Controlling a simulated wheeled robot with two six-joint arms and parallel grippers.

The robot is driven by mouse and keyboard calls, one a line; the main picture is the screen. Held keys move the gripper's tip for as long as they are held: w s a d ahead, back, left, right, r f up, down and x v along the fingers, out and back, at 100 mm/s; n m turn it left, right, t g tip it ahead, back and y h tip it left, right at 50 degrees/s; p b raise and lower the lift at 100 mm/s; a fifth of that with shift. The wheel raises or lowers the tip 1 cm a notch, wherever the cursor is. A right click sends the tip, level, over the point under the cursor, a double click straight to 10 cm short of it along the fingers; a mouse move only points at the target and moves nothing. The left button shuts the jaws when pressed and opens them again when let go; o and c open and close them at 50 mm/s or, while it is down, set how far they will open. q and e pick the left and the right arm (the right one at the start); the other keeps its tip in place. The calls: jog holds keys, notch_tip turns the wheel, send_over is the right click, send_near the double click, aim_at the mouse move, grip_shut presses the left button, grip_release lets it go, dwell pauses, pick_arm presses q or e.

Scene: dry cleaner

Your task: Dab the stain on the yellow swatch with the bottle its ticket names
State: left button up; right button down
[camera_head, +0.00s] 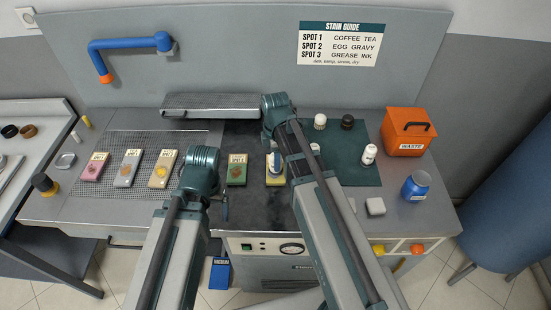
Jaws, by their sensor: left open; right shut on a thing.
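The yellow swatch (276,182) lies on the dark middle board, mostly covered by a small white and blue bottle (273,163) held over it. My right gripper (281,160) is shut on that bottle; its fingers are largely hidden by the arm. I cannot tell whether the bottle touches the swatch. The stain and the ticket there cannot be made out. My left gripper (224,207) is open and empty, low in front of the green swatch (236,179). The stain guide (339,44) on the back wall lists Spot 1 coffee tea, Spot 2 egg gravy, Spot 3 grease ink.
Pink (91,173), grey (125,179) and cream (158,180) swatches lie on the left mesh. Several bottles stand on the green mat (344,135), including a white one (369,154). An orange waste bin (405,133) and blue jar (415,186) stand at right.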

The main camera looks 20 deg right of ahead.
pick_arm(q)
jog(key=shift+f+b, duration=0.5)
pick_arm(e)
jog(key=shift+f, duration=0.5)
dwell(0.8)
jog(key=shift+r, duration=0.1)
notch_tip(320, 180, up, 7)
jog(key=p, duration=0.7)
pick_arm(q)
notch_tip(320, 180, up, 7)
